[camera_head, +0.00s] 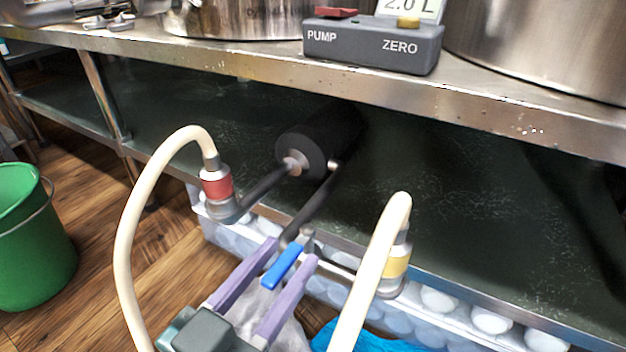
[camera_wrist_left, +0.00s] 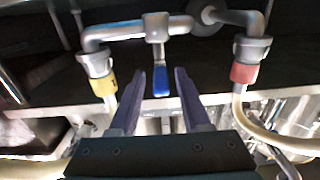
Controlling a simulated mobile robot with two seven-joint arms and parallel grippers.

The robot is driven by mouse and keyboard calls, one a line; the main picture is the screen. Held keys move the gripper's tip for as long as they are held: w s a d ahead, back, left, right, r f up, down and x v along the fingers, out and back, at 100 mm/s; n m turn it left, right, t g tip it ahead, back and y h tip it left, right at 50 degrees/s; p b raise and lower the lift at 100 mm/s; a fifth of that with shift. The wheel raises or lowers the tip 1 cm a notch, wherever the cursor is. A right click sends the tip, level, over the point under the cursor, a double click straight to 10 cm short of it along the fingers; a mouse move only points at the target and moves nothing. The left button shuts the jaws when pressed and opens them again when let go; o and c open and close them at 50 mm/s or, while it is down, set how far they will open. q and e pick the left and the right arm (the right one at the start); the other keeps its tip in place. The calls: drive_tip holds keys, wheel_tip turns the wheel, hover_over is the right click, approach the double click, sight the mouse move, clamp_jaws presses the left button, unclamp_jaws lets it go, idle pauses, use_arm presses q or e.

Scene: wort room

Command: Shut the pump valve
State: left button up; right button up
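The pump valve has a blue lever handle (camera_head: 283,266), which also shows in the wrist view (camera_wrist_left: 160,82). In the wrist view it stands out across the grey pipe (camera_wrist_left: 125,30), towards my gripper. My left gripper (camera_head: 290,252) has purple fingers spread on either side of the handle, with a gap on each side in the wrist view (camera_wrist_left: 160,73). It is open and holds nothing. The black pump (camera_head: 305,145) lies behind, under the steel bench. My right gripper is in neither view.
Pale hoses rise to a red-collared fitting (camera_head: 217,184) at left and a yellow-collared one (camera_head: 397,266) at right, close to my gripper. The steel bench (camera_head: 480,105) overhangs. A grey PUMP/ZERO box (camera_head: 372,47) stands on it. A green bucket (camera_head: 35,245) stands on the floor at left.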

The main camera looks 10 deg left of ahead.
use_arm(q)
drive_tip(key=shift+s+a+r, duration=0.1)
drive_tip(key=shift+s, duration=0.1)
drive_tip(key=p+v, duration=0.3)
drive_tip(key=v, duration=0.6)
drive_tip(key=shift+s+p, duration=0.25)
drive_tip(key=shift+p, duration=0.05)
